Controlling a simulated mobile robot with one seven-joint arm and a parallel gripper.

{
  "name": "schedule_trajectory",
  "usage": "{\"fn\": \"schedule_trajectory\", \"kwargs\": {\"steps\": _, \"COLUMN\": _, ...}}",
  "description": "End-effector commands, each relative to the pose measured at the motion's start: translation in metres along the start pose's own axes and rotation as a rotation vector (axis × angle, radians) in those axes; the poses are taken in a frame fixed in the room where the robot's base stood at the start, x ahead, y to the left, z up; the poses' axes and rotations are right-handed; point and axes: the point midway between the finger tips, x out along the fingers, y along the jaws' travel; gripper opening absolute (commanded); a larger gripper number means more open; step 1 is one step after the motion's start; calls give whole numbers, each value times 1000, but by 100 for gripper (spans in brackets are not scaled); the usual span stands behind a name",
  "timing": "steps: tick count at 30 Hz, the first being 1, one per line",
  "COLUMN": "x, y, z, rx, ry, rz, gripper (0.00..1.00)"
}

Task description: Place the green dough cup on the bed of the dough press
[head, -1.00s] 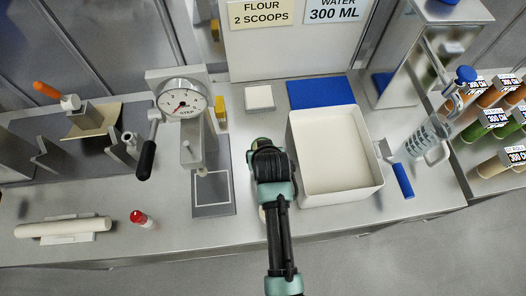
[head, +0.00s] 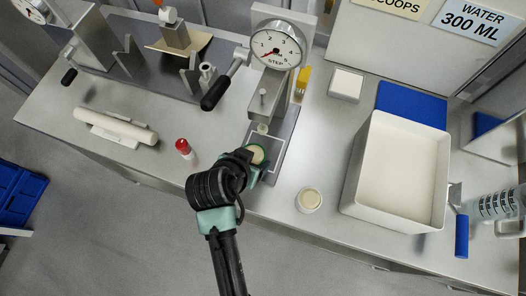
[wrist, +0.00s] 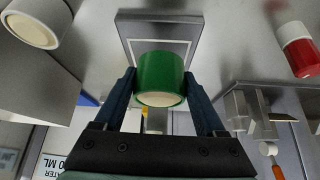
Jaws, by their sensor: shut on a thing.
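The green dough cup (wrist: 160,75) is upright between the two fingers of my gripper (wrist: 162,100), which is shut on it; pale dough shows in its mouth. I cannot tell whether the cup touches the bed. The dough press (head: 277,82) has a dial and a black-handled lever.
A pale dough cup (head: 309,200) stands right of the bed, near the front edge. A red-capped shaker (head: 184,148) and a rolling pin (head: 115,127) are to the left. A white tray (head: 352,190) is further right. The press column rises behind the bed.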

Motion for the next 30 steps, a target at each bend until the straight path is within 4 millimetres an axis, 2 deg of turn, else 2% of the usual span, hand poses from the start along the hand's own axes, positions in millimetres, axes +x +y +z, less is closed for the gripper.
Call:
{"fn": "schedule_trajectory", "kwargs": {"steps": 1, "x": -1, "y": -14, "z": 17, "rx": 14, "ry": 2, "rz": 8, "gripper": 10}}
{"fn": "schedule_trajectory", "kwargs": {"steps": 3, "x": -9, "y": -28, "z": 36, "rx": 57, "ry": 3, "rz": 36, "gripper": 10}}
{"fn": "schedule_trajectory", "kwargs": {"steps": 9, "x": -37, "y": -53, "z": 82, "rx": 186, "ry": 3, "rz": 117, "gripper": 10}}
{"fn": "schedule_trajectory", "kwargs": {"steps": 15, "x": -54, "y": -58, "z": 101, "rx": 258, "ry": 2, "rz": 162, "gripper": 10}}
{"fn": "schedule_trajectory", "kwargs": {"steps": 17, "x": -54, "y": -57, "z": 99, "rx": 267, "ry": 1, "rz": 169, "gripper": 10}}
{"fn": "schedule_trajectory", "kwargs": {"steps": 20, "x": -48, "y": -51, "z": 86, "rx": 274, "ry": 1, "rz": 174, "gripper": 10}}
{"fn": "schedule_trajectory", "kwargs": {"steps": 30, "x": -2, "y": -22, "z": 11, "rx": 274, "ry": 1, "rz": 173, "gripper": 10}}
